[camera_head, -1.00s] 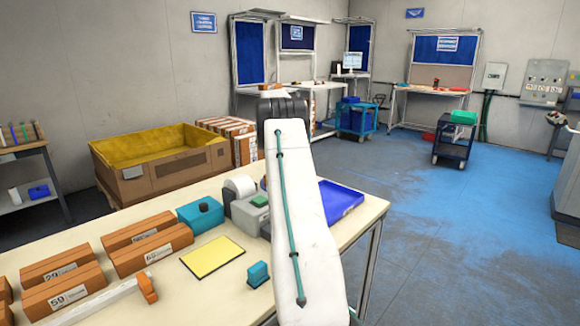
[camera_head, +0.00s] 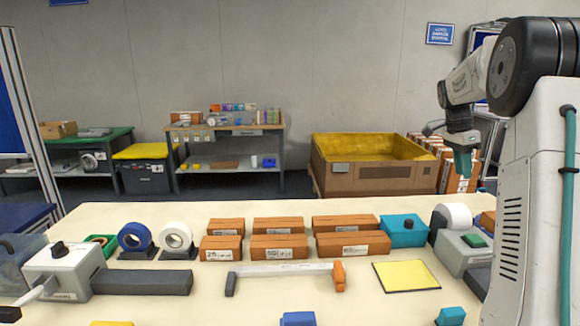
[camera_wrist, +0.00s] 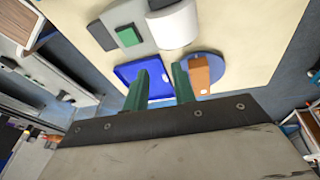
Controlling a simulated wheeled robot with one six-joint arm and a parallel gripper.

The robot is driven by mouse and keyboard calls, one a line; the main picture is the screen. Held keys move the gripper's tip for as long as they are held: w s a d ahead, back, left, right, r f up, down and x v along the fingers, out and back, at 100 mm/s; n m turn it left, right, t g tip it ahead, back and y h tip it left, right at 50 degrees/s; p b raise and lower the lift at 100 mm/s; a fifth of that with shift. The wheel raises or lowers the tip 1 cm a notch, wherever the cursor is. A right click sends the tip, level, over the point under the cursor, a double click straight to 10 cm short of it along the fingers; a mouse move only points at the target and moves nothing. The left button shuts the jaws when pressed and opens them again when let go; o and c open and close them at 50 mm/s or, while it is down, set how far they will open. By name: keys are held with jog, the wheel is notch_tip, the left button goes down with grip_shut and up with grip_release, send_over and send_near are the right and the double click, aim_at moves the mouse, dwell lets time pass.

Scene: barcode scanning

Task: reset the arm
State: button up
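My arm stands folded up at the right of the head view.
The cream table (camera_head: 200,290) holds several orange boxes (camera_head: 290,247), a yellow pad (camera_head: 406,275), a teal box (camera_head: 402,231), a label printer (camera_head: 464,250), tape rolls (camera_head: 176,238) and a grey device (camera_head: 62,270). The yellow-lined carton (camera_head: 372,172) stands behind.

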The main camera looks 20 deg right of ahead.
jog(key=s+a+r+n+t, duration=0.1)
jog(key=s+a+r+n, duration=0.15)
jog(key=a, duration=0.55)
jog(key=s+a+r+n, duration=0.1)
jog(key=s+a+n, duration=0.25)
jog(key=a, duration=0.45)
jog(key=s+a+r+n+t, duration=0.15)
jog(key=a+n, duration=0.25)
jog(key=a, duration=0.5)
jog(key=s+a+f+n, duration=0.3)
jog(key=s+a+n, duration=0.1)
jog(key=s, duration=0.3)
jog(key=s+a+f+n+y, duration=0.1)
jog(key=s+a+f+n, duration=0.2)
jog(key=s+a, duration=0.4)
jog(key=s+a+f+n+t+y, duration=0.1)
jog(key=s+a+f+n, duration=0.2)
jog(key=s+a+n, duration=0.2)
jog(key=shift+s+a, duration=0.5)
jog(key=shift+s, duration=0.45)
